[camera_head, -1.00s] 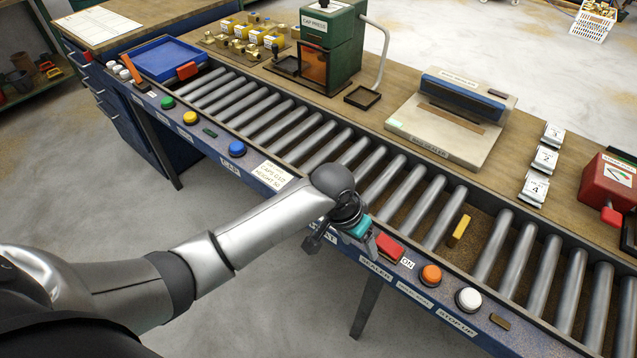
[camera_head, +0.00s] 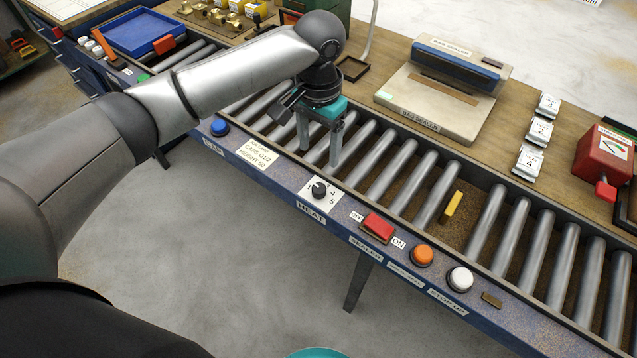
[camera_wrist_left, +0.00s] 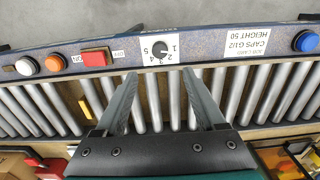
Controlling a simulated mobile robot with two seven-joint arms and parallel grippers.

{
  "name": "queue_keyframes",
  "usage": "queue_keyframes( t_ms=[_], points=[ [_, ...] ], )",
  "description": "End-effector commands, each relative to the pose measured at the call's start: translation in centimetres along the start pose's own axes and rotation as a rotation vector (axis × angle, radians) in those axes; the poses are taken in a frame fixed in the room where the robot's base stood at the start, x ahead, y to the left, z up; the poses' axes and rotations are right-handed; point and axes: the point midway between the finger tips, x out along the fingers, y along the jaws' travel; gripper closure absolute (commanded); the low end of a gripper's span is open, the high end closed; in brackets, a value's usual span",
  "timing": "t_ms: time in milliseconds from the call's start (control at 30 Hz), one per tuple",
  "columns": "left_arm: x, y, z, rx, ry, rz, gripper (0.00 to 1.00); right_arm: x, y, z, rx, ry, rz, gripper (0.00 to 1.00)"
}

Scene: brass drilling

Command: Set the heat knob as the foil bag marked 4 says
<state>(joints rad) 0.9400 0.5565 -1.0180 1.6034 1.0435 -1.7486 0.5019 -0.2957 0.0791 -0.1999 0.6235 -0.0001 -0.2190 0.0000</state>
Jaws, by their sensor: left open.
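The heat knob (camera_head: 319,189) is a small black dial on a white numbered plate, above the HEAT label on the blue front rail. It shows in the wrist view (camera_wrist_left: 160,50) with the numbers upside down; I cannot surely read its setting. The foil bag marked 4 (camera_head: 527,163) lies nearest in a row of three on the wooden bench at right; its smaller print is unreadable. My left gripper (camera_head: 320,156) is open and empty, fingers pointing down over the rollers just behind the knob, apart from it. The wrist view shows both fingers (camera_wrist_left: 161,75) spread. My right gripper is not in view.
A red switch (camera_head: 378,228), an orange button (camera_head: 421,254) and a white button (camera_head: 460,279) sit right of the knob. A blue button (camera_head: 220,127) and a paper note (camera_head: 254,153) are left. The bag sealer (camera_head: 430,105) stands behind the rollers.

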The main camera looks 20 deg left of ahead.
Motion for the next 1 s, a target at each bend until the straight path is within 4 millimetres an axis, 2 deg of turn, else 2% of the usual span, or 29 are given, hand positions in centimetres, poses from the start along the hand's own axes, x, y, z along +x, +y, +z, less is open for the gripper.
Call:
queue_keyframes(
  t_ms=[33,200,500,700,1000],
  points=[
    [1.4,0.0,0.1,0.0,-0.004,0.0,0.28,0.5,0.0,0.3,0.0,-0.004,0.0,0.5],
    [5.2,0.0,0.1,-0.001,-0.003,0.0,0.28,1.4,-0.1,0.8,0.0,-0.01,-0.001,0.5],
    [10.8,0.0,0.1,0.0,-0.001,0.0,0.28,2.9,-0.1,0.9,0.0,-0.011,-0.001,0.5],
    [12.4,0.1,0.0,0.001,0.001,0.0,0.28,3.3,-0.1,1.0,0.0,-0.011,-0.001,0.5],
    [12.6,0.1,0.0,0.001,0.002,0.0,0.28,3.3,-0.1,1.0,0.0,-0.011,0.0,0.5]
  ],
)
